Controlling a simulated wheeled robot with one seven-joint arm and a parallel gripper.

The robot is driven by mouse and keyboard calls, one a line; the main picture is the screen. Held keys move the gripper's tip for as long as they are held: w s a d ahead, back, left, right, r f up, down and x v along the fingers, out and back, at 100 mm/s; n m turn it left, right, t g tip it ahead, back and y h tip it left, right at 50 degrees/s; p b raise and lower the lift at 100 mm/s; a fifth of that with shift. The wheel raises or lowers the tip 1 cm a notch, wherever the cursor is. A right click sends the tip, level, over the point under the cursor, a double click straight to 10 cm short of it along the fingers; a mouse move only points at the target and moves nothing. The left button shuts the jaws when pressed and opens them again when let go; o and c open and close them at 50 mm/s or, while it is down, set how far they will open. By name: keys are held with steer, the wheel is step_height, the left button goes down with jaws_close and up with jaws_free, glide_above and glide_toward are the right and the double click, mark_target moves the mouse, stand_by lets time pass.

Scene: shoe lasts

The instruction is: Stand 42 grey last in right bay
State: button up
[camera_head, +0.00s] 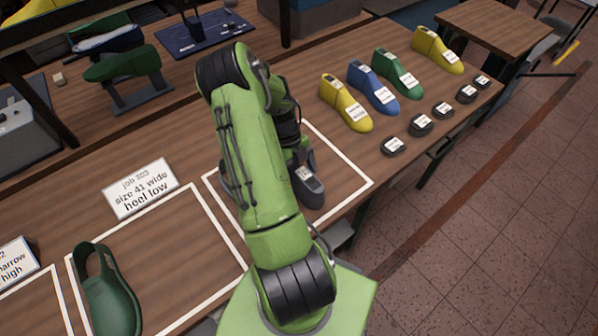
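A grey last (311,190) with a white label on top stands inside the white-outlined right bay (352,168), partly hidden behind my green arm. The number on its label is too small to read. My gripper (297,150) is at the rear of the grey last, mostly hidden by my arm. I cannot see its fingers or whether they touch the last. Another grey piece shows at the left side of my arm, and I cannot tell what it belongs to.
Yellow (345,104), blue (373,88), green (398,75) and second yellow (437,51) lasts stand back right, beside several dark labelled discs (421,124).

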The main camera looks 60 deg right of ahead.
steer(key=v, duration=1.5)
steer(key=shift+r, duration=0.3)
steer(key=shift+w, duration=0.15)
